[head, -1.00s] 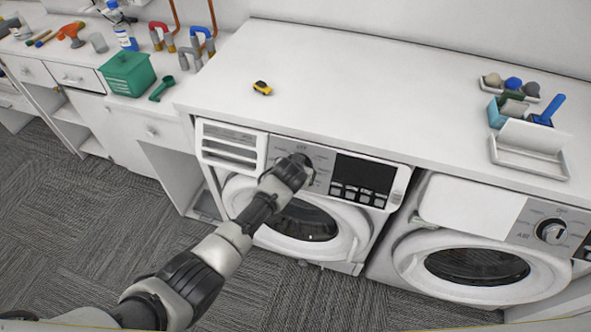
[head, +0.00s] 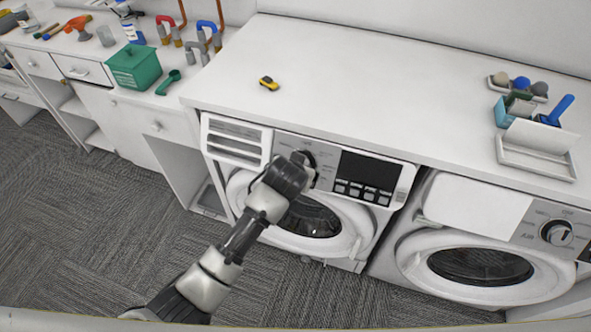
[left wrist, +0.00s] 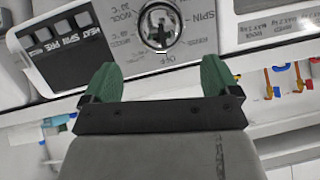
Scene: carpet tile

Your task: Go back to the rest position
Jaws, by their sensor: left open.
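My left arm reaches up from the bottom of the head view to the front of the left washing machine (head: 352,235). My left gripper (head: 303,160) is at the machine's control panel, and its fingers are hard to make out there. In the left wrist view the left gripper (left wrist: 159,80) shows two green fingertips spread wide with nothing between them. The machine's round dial (left wrist: 158,27) is just beyond the fingertips, apart from them in the picture, with printed labels around it. My right gripper is not in view.
A white counter (head: 390,95) runs above the machines, with a small yellow object (head: 268,83) on it. A second washing machine (head: 480,265) stands at right. A green box (head: 135,68) sits on the left counter. The carpet floor (head: 90,220) at left is clear.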

